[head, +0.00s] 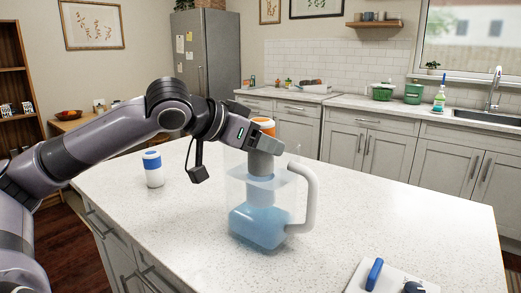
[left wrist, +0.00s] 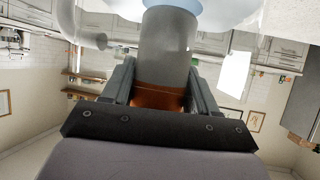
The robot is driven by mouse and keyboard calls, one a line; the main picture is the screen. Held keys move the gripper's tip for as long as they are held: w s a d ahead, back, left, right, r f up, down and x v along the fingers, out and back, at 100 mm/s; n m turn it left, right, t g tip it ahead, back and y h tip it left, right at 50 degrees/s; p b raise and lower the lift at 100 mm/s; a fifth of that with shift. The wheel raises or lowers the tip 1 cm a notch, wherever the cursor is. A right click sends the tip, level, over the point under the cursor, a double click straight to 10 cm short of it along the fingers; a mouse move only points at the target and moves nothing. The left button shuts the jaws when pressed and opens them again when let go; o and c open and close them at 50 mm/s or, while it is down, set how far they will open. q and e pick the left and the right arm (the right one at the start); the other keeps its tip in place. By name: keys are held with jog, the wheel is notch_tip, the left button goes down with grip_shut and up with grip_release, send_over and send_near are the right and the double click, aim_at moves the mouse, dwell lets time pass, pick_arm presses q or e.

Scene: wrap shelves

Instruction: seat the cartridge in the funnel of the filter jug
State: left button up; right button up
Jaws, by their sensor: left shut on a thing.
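The filter jug (head: 262,228) is clear, holds blue water and stands upright on the white counter, its pale handle (head: 308,200) to the right. My left gripper (head: 262,138) is over the jug's top, shut on the cartridge. The cartridge (head: 262,165) has a grey body and an orange top and looks upright. Its lower end is at the funnel; how deep it sits I cannot tell. In the left wrist view the cartridge (left wrist: 166,48) stands between the fingers, its orange end near the palm and its far end against the pale blue jug top. My right gripper is out of view.
A white bottle with blue bands (head: 153,170) stands on the counter (head: 380,215) to the left. A white board (head: 362,280) with blue-handled items lies at the front right. The counter right of the jug is clear. A sink and cabinets are behind.

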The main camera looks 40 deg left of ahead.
pick_arm(q)
jog(key=shift+f+b, duration=0.6)
